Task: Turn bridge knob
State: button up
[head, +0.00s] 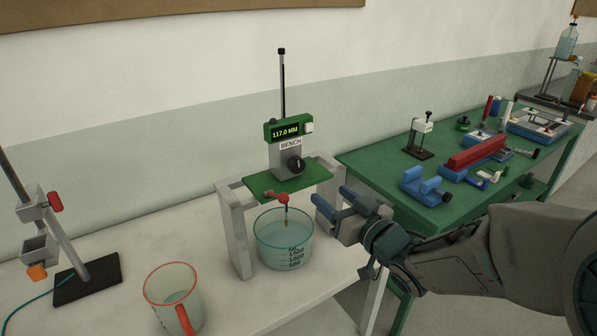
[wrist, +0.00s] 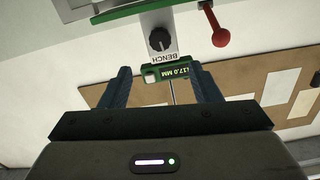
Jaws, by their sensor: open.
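A white bridge (head: 240,240) bears a green plate (head: 262,184) with a grey gauge block on it. A round black knob (head: 296,165) with a pale mark sits on the block's front, under the label "BENCH". The knob also shows in the wrist view (wrist: 160,39), upside down, beyond and between the fingers. The green display (head: 287,130) above reads 117.0 MM. A red-ended lever (head: 282,197) sticks out at the plate's front; it also shows in the wrist view (wrist: 220,38). My gripper (head: 332,197) is open and empty, right of the lever and apart from the knob.
A glass vessel of water (head: 285,240) stands under the bridge. A red-rimmed jug (head: 172,295) and a clamp stand (head: 88,278) are at the left. A green table (head: 365,165) with several tools is at the right. The bench between jug and bridge is clear.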

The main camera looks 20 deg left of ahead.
aim_at(299, 169)
jog(key=p+x, duration=0.3)
jog(key=x, duration=1)
jog(key=shift+w+a+p, duration=0.2)
jog(key=shift+a+p, duration=0.05)
jog(key=shift+p, duration=0.05)
jog(key=c, duration=1)
